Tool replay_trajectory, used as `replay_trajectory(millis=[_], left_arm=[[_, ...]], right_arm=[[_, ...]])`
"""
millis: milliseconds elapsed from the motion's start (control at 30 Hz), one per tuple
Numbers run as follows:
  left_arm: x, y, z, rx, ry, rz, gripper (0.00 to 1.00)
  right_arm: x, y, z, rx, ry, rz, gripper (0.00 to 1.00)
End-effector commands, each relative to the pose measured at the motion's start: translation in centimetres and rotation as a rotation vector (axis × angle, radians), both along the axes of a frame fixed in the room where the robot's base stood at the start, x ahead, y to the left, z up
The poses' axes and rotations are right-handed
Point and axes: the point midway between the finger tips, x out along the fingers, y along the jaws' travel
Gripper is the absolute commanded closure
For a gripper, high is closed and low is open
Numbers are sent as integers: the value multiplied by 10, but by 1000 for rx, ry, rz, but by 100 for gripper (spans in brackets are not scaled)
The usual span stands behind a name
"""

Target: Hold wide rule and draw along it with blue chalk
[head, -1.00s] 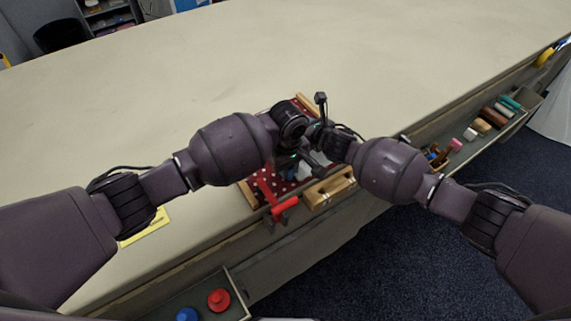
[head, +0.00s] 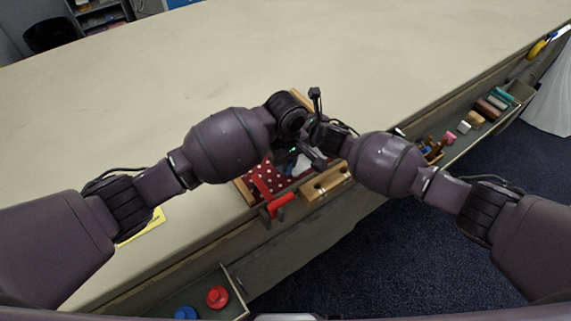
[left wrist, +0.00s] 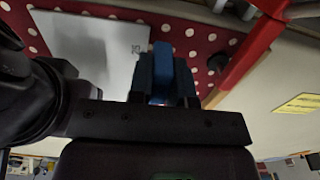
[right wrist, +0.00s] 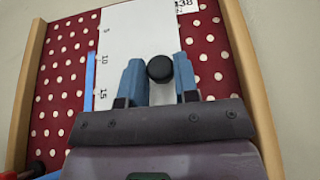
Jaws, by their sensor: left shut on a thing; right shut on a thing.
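The wide rule (right wrist: 118,45) is a white plate with scale marks and a black knob (right wrist: 160,68). It lies on a board covered in red cloth with white dots (right wrist: 62,75). My right gripper (right wrist: 158,75) is shut on the knob, with a finger on each side. My left gripper (left wrist: 163,65) is shut on the blue chalk (left wrist: 161,72), close beside the rule's white plate in the left wrist view. A blue strip (right wrist: 90,78) runs along the rule's left edge in the right wrist view. In the head view my wrists hide most of the rule and both fingertips.
A red clamp (head: 277,206) and a wooden block (head: 326,186) sit at the board's near side. A yellow sheet (head: 143,228) lies to the left. Trays with red and blue pieces (head: 217,296) and several sticks and blocks (head: 477,118) hang along the table edge. The far table is clear.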

Motion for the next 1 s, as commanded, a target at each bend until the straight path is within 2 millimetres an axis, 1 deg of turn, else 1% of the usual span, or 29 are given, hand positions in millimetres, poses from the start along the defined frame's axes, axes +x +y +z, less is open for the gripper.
replay_trajectory(millis=[100,533,700,1000], left_arm=[[0,0,10,-1,-1,0,100],[0,0,44,-1,-1,-1,100],[0,0,49,0,0,0,100],[0,0,48,0,0,0,100]], right_arm=[[0,0,0,0,0,0,100],[0,0,0,0,0,-1,100],[0,0,0,0,0,-1,100],[0,0,0,0,0,-1,100]])
